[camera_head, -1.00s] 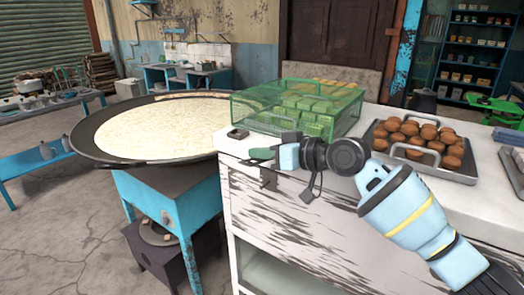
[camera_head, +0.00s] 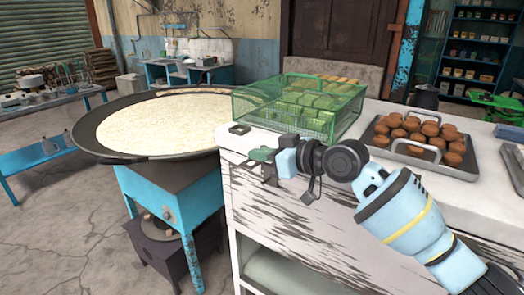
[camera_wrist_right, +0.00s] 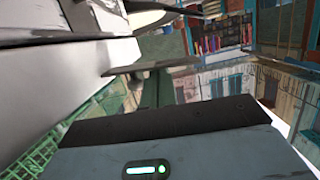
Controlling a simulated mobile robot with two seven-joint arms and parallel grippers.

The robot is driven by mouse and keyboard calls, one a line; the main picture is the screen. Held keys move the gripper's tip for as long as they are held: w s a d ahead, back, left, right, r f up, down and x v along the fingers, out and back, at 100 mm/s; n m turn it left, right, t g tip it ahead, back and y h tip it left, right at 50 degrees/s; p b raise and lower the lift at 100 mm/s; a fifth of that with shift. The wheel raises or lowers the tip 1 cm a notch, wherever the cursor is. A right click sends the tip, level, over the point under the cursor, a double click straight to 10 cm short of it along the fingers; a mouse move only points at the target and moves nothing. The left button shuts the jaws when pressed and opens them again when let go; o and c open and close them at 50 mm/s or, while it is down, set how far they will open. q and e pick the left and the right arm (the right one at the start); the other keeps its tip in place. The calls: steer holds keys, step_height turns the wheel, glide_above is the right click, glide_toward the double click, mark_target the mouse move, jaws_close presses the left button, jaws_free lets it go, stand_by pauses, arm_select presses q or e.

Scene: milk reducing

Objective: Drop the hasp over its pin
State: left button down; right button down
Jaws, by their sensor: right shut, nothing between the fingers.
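My right gripper (camera_head: 262,160) is shut and empty at the upper front edge of the white cabinet, near its left corner. Its pale blue palm (camera_wrist_right: 200,150) fills the bottom of the right wrist view. A small dark metal fitting (camera_head: 269,176), which looks like the hasp, is on the cabinet front just below the fingers. I cannot tell whether the fingers touch it. The pin cannot be made out. My left gripper is not in view.
A green mesh box (camera_head: 255,104) stands on the white cabinet (camera_head: 245,190) just behind the gripper. A small dark block (camera_head: 239,129) lies near the corner. A tray (camera_head: 455,171) of brown round sweets is at right. A wide pan (camera_head: 90,138) stands at left.

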steer(key=n, duration=0.1)
steer(key=f+n, duration=0.1)
steer(key=f+t, duration=0.1)
steer(key=shift+s+a+n+h, duration=0.2)
steer(key=shift+s+n+h, duration=0.05)
steer(key=shift+n+h, duration=0.15)
steer(key=f+n, duration=0.1)
steer(key=n, duration=0.1)
steer(key=f+n+t, duration=0.1)
steer(key=n, duration=0.1)
steer(key=w+f+n+t, duration=0.1)
steer(key=f+n, duration=0.1)
steer(key=shift+d+f+h, duration=0.1)
steer(key=shift+d+h, duration=0.2)
steer(key=shift+d, duration=0.1)
steer(key=shift+w+f, duration=0.15)
stand_by(0.3)
